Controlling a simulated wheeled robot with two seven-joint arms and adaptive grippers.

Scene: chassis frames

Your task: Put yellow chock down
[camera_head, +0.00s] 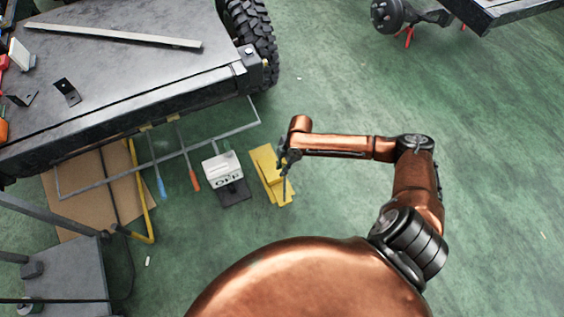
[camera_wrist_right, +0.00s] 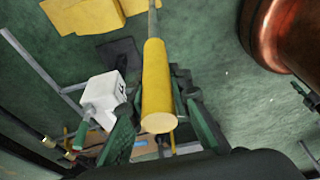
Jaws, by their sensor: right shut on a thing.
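The yellow chock (camera_head: 267,168) is at the floor in the middle of the head view, and its yellow blocks (camera_wrist_right: 85,14) show at the top left of the right wrist view. My right gripper (camera_head: 288,158) is beside and over it. In the wrist view, the right gripper (camera_wrist_right: 160,118) has its fingers on either side of a yellow cylindrical handle (camera_wrist_right: 157,82), which continues into a thin grey rod towards the chock. The join of rod and chock is out of frame. I cannot tell whether the chock touches the floor. My left gripper is not in view.
A white box (camera_head: 221,168) with black lettering stands on a dark base left of the chock. A grey metal frame (camera_head: 210,145) with coloured tools lies beyond it. A dark workbench (camera_head: 130,65) and a large tyre (camera_head: 250,35) are behind. Green floor right of my arm is clear.

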